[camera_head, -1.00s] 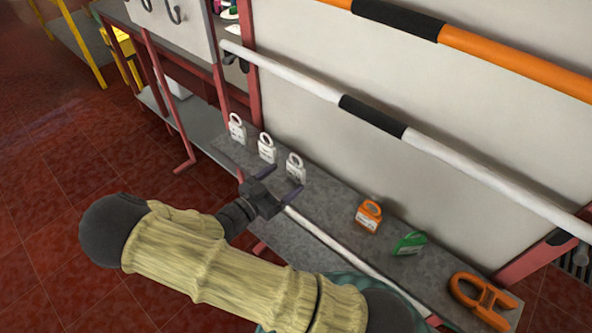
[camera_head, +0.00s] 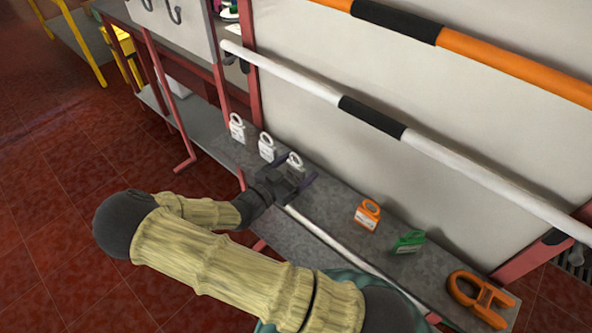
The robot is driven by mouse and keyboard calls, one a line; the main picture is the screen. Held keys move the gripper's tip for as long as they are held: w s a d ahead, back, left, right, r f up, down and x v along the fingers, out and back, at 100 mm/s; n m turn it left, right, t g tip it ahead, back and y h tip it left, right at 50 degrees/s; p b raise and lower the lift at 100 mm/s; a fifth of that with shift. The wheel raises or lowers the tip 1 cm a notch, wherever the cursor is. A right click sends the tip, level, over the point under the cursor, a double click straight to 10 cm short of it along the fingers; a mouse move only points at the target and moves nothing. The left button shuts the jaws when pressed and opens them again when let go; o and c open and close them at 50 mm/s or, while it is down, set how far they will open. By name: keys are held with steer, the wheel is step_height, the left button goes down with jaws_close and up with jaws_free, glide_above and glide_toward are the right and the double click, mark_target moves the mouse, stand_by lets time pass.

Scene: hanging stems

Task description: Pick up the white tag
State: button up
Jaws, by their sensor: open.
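Three white tags with ring tops stand in a row on the grey shelf (camera_head: 335,222): a left white tag (camera_head: 237,129), a middle white tag (camera_head: 266,147) and a right white tag (camera_head: 296,163). My gripper (camera_head: 296,174) is open at the right white tag and hides its lower part. One finger shows on each side of that tag in the picture. I cannot tell whether the fingers touch it.
An orange tag (camera_head: 367,215), a green tag (camera_head: 409,242) and a larger orange hook-like piece (camera_head: 482,298) sit further right on the shelf. A white bar (camera_head: 470,170) with a black sleeve runs above the shelf before a pale panel (camera_head: 400,90). Red posts stand at the left.

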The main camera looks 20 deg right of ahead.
mark_target(296, 154)
steer(key=c, duration=1.2)
steer(key=shift+r, duration=0.1)
step_height(296, 154, up, 10)
steer(key=shift+f, duration=0.1)
stand_by(0.4)
